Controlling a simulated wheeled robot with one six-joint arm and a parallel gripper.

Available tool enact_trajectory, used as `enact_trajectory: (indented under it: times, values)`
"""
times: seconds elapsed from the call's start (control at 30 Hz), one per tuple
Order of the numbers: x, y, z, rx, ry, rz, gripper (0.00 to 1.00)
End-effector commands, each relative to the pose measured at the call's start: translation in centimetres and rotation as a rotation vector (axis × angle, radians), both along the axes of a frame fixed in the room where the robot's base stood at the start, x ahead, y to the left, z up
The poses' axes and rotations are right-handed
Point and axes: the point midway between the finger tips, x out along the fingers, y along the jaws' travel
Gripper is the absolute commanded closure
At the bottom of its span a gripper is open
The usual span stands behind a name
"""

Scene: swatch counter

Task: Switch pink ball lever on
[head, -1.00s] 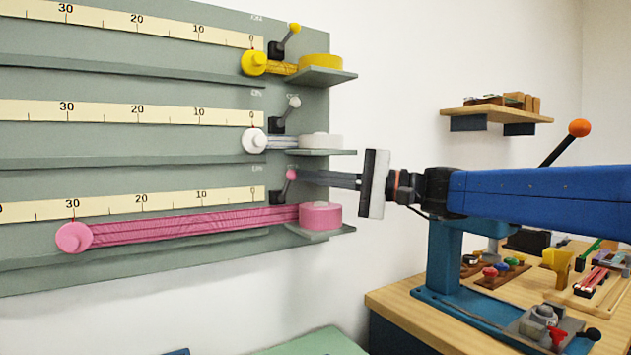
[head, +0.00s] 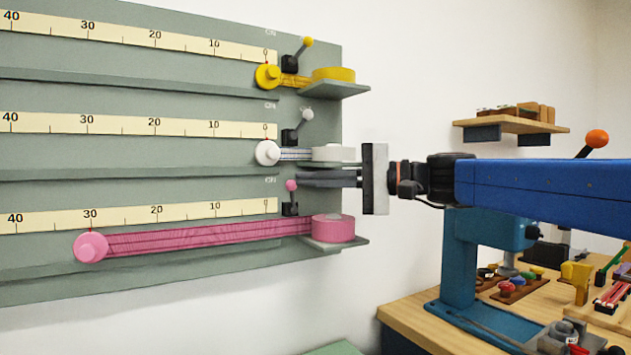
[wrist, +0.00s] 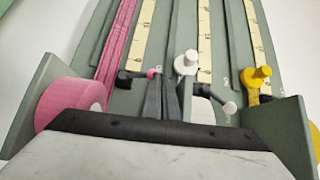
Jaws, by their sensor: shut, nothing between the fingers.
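The pink ball lever has a pink ball (head: 291,185) on a short stem above a dark base (head: 289,209). It stands nearly upright, while the yellow and white levers lean right. My gripper (head: 299,179) is shut and empty, its fingertips just right of the pink ball, touching or very close. In the wrist view the shut fingers (wrist: 163,83) are beside the pink ball (wrist: 154,73). The small label (head: 271,181) above the lever is too blurred to read surely.
The pink tape reel (head: 335,230) sits on its shelf below my fingers, its tape drawn left to about 30. The white lever (head: 307,114) and white reel (head: 335,153) are close above. A workbench (head: 400,318) with tools stands at lower right.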

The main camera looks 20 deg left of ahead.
Motion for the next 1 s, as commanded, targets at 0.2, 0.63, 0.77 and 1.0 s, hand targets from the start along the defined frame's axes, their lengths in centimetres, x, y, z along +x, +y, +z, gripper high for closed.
enact_trajectory:
  times: [0.2,0.63,0.77,1.0]
  values:
    - [-0.1,0.0,0.0,0.0,0.0,0.0,1.0]
    - [0.1,-0.8,0.1,0.0,0.0,-0.001,1.0]
    - [0.3,-2.5,0.2,0.001,-0.001,-0.003,1.0]
    - [0.7,-6.6,0.2,0.0,0.0,-0.003,1.0]
